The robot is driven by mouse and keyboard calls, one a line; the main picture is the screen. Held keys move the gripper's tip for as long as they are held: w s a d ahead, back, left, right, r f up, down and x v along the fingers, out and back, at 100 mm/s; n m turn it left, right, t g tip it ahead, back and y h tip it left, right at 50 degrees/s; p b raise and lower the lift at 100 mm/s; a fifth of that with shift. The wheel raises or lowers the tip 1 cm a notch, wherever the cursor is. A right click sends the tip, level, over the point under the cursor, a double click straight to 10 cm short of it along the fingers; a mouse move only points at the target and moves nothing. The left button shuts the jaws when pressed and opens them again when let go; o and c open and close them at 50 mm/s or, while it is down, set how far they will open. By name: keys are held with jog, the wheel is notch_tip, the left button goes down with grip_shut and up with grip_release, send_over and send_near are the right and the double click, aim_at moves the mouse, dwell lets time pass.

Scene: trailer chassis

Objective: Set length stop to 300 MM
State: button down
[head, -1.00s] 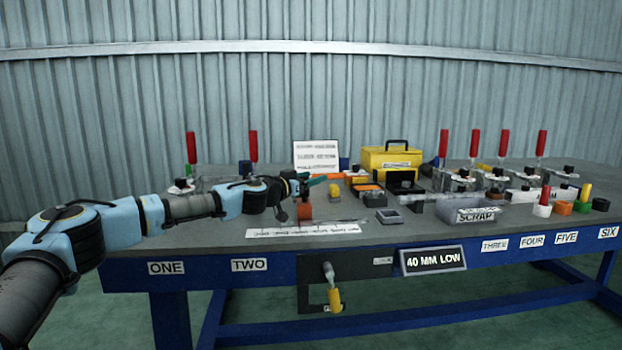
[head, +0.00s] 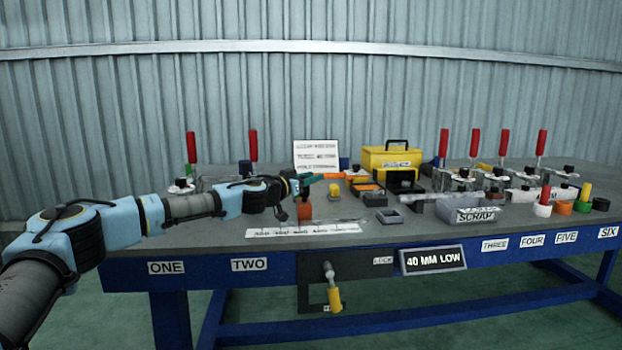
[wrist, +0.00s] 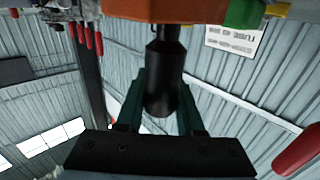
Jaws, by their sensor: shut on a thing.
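My gripper (head: 303,186) is at the left-centre of the bench, above an orange block. In the wrist view its dark green fingers (wrist: 160,100) are shut around a black knob (wrist: 162,75). The knob narrows to a stem that meets an orange block (wrist: 185,8), taken to be the length stop. In the head view the orange block (head: 304,211) stands just behind the white scale strip (head: 303,230). The strip's numbers are too small to read surely, so the stop's setting cannot be told.
A hanging lever with a yellow grip (head: 334,300) and a sign reading 40 MM LOW (head: 433,259) are on the bench front. A yellow toolbox (head: 390,159), a grey SCRAP bin (head: 470,215) and several red-handled clamps (head: 473,143) stand to the right. A white notice (head: 317,156) stands behind.

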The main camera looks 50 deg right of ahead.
aim_at(299, 199)
dwell(0.7)
jog(key=shift+w+a+f+b, duration=0.1)
jog(key=shift+w+a+b, duration=0.2)
jog(key=shift+b, duration=0.2)
jog(key=shift+w+a+b, duration=0.8)
jog(key=shift+a+b, duration=0.15)
jog(key=shift+a, duration=0.1)
jog(key=c, duration=0.5)
grip_release()
jog(key=shift+a, duration=0.1)
jog(key=a, duration=0.7)
jog(key=s+a+b, duration=0.1)
jog(key=a, duration=0.2)
jog(key=shift+a, duration=0.25)
